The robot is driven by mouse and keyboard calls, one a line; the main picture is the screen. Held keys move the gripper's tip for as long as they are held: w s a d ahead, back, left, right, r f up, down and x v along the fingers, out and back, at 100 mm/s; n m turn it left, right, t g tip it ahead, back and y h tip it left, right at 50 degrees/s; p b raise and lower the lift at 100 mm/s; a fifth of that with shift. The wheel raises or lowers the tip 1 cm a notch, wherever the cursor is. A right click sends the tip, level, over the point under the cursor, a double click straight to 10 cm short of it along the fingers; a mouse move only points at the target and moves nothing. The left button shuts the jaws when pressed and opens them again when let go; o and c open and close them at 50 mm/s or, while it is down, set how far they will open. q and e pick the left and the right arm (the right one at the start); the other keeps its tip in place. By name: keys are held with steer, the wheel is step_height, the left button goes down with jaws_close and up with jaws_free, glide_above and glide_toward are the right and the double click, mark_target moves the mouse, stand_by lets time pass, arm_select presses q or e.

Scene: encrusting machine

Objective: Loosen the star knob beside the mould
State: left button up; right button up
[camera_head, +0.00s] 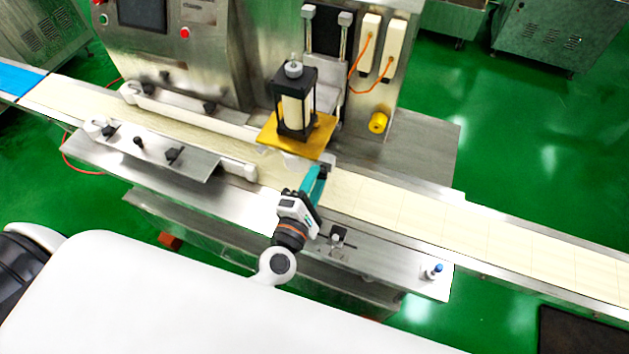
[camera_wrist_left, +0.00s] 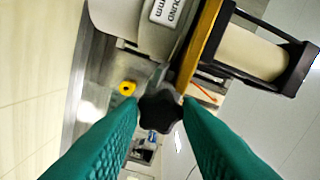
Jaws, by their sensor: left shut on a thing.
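The black star knob (camera_wrist_left: 160,112) sits between the two green fingers of my left gripper (camera_wrist_left: 158,118) in the left wrist view. The gripper is shut on it. In the head view my left gripper (camera_head: 322,174) reaches over the conveyor to the right of the mould, and its fingertips mostly hide the knob. The pale mould (camera_wrist_left: 130,22) carries a label ending in "mm" and lies beside the knob. It shows partly under the yellow plate in the head view (camera_head: 292,160). My right gripper is not in view.
The yellow plate (camera_head: 318,140) and black-framed cylinder (camera_head: 294,105) stand just behind the gripper. A cream conveyor belt (camera_head: 420,212) runs past below. Guide rails (camera_head: 200,160) lie to the left. A yellow round knob (camera_head: 378,122) is on the machine's right side.

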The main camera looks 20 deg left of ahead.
arm_select(q)
steer(key=o, duration=1)
steer(key=shift+s+a+b, duration=0.15)
steer(key=shift+s+b, duration=0.95)
steer(key=shift+s, duration=1.95)
steer(key=shift+s+a+b, duration=0.1)
steer(key=shift+s+b, duration=0.95)
steer(key=shift+s, duration=1.95)
steer(key=shift+f, duration=0.15)
